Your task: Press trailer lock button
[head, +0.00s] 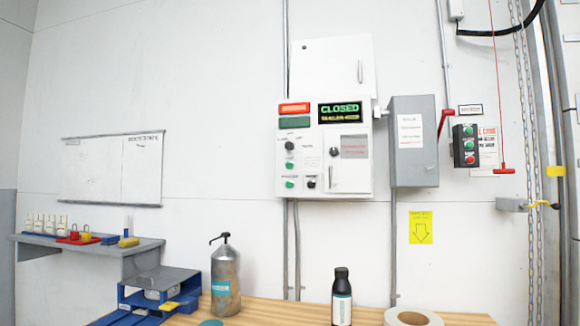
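A white control panel (324,192) hangs on the back wall, right of centre. It bears a black knob (290,145), an upper green button (290,165), a lower green button (289,184) and a black switch (311,184). Their labels are too small to read, so I cannot tell which is the trailer lock button. A lit display (340,112) reads CLOSED in green. Left of it are a red lamp (294,108) and a green lamp (294,122). A separate black button box (466,146) farther right has green buttons and a red one. My gripper is not in view.
A wooden bench (270,311) lies in front, bearing a metal pump bottle (225,282), a black bottle (342,298), a tape roll (412,318) and a blue rack (155,294). A grey box (413,142) with a red lever (445,121) adjoins the panel. Space before the panel looks clear.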

